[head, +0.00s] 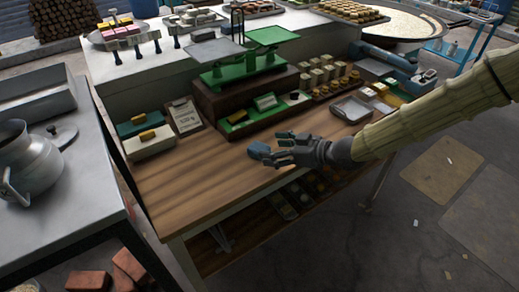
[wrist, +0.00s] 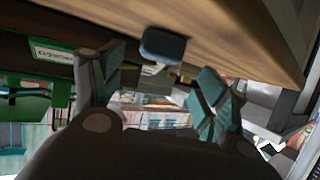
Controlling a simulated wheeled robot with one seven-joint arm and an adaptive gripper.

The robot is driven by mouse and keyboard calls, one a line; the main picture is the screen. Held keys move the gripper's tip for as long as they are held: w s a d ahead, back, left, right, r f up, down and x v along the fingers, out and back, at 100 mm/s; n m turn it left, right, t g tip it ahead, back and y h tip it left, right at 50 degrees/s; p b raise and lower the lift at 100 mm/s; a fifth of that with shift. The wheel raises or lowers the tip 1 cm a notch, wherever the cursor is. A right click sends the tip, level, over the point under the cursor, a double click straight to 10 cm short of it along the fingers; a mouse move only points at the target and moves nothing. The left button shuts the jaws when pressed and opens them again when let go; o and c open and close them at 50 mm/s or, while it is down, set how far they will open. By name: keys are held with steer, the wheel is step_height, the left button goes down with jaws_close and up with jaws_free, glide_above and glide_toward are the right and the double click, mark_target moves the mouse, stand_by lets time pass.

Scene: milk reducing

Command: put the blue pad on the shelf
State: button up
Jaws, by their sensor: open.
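The blue pad (head: 258,150) is a small dark blue block on the wooden table near its front edge. It also shows in the wrist view (wrist: 162,45), near the top middle against the wood. My gripper (head: 279,148) is just right of the pad in the head view, with its fingers pointing left toward it. In the wrist view my gripper (wrist: 161,68) has its two teal-padded fingers spread, with the pad beyond the gap between them. Nothing is held. A lower shelf (head: 233,254) runs under the tabletop and is partly hidden by it.
The wooden tabletop (head: 190,190) is clear at left and front. Behind stand a green balance scale (head: 240,68), weights (head: 322,78), a clipboard (head: 185,115) and two boxes (head: 150,142). A metal can (head: 30,155) stands on the left table. Several dark items sit on the lower shelf.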

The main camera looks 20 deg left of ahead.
mark_target(260, 147)
steer(key=shift+a+f+p, duration=0.1)
steer(key=shift+a+p, duration=0.2)
steer(key=shift+a, duration=0.1)
steer(key=shift+w+p+x, duration=0.15)
steer(key=shift+p+x, duration=0.2)
steer(key=shift+x, duration=0.75)
steer(key=shift+w+p+x, duration=0.1)
steer(key=shift+p+x, duration=0.25)
steer(key=shift+x, duration=0.75)
steer(key=shift+d+f, duration=0.15)
steer(key=c, duration=1.1)
